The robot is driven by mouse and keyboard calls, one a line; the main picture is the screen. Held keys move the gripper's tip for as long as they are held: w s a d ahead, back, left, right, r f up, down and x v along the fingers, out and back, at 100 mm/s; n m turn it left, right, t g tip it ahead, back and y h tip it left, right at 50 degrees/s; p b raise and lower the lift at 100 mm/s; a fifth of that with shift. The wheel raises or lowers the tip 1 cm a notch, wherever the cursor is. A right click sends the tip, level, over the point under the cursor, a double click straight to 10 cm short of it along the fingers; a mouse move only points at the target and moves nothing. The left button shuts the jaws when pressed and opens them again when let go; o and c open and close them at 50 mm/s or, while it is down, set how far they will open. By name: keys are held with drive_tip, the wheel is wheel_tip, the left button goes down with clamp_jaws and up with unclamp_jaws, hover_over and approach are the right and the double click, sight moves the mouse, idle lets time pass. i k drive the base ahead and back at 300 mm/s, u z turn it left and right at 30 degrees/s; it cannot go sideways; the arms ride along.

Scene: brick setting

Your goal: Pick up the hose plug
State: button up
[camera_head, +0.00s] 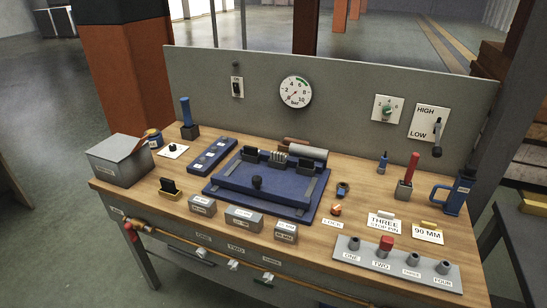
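A workbench (345,190) with a wooden top carries the parts. A grey port block (350,262) lies at its front right, with sockets labelled ONE to FOUR. A red plug (387,243) stands upright in the socket labelled TWO. The other sockets show dark round tops. No part is labelled as the hose plug; this red plug may be it, but I cannot tell for certain. A small dark and tan ring-like part (343,189) lies on the wood behind an orange part (336,210). My gripper is not in view.
A blue fixture plate (265,188) fills the middle. Grey labelled blocks (244,218) line the front. A red-handled tool (411,170) and a blue mug-like part (456,192) stand behind the port block. A grey back panel (340,105) rises behind. A grey box (118,160) sits left.

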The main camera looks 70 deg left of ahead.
sight(384, 160)
drive_tip(key=u, duration=2.1)
drive_tip(key=i, duration=1.5)
